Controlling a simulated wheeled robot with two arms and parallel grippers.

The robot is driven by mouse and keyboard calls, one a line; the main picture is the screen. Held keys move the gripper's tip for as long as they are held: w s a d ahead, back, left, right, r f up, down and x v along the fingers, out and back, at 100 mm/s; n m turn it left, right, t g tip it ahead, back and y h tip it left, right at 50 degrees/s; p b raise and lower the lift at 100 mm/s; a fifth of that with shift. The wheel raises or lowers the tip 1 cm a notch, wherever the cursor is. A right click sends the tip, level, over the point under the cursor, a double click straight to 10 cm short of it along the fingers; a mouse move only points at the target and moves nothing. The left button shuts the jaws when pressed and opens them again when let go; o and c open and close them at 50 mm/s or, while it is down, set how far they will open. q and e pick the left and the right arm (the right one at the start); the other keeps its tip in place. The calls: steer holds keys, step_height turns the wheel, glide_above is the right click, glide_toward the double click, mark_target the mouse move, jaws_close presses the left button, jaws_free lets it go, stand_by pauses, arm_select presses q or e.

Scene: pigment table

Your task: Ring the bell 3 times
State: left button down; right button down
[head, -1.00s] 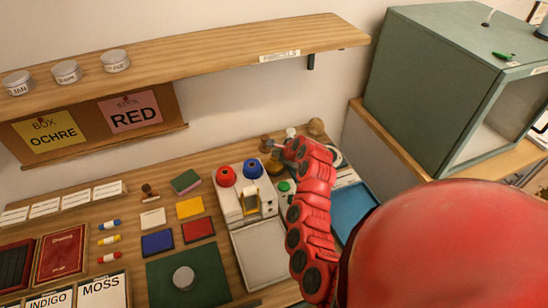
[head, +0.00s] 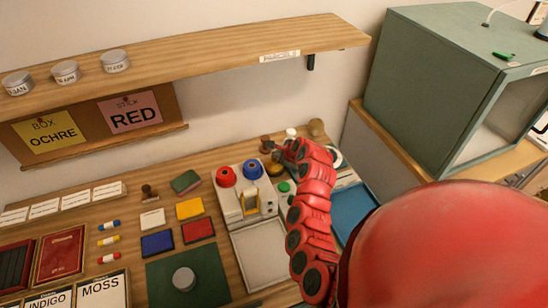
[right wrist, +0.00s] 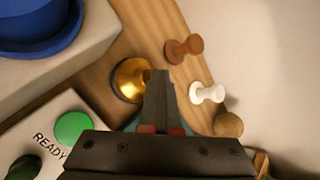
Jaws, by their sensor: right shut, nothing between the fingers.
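The bell is a small golden dome (right wrist: 130,84) in the right wrist view, beside the grey block with the blue cap. In the head view the bell (head: 274,169) shows in part, just left of my right arm. My right gripper (right wrist: 159,78) is shut and empty. Its fingertips appear over the right edge of the bell in the wrist view; I cannot tell whether they touch it. In the head view the tip of this gripper (head: 288,152) is small and dark, close to the bell. My left gripper is not in view.
A green READY button (right wrist: 73,128) is near the gripper. A brown stamp (right wrist: 184,49), a white one (right wrist: 207,93) and a round brown knob (right wrist: 228,124) stand right of the bell. A device with red and blue caps (head: 238,195) is to the left. The shelf (head: 190,55) runs above.

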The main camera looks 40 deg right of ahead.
steer(key=shift+r+p, duration=0.4)
steer(key=shift+r, duration=0.4)
steer(key=shift+r, duration=0.1)
steer(key=shift+r+p, duration=1.35)
steer(key=shift+r, duration=1.1)
steer(key=shift+f, duration=0.1)
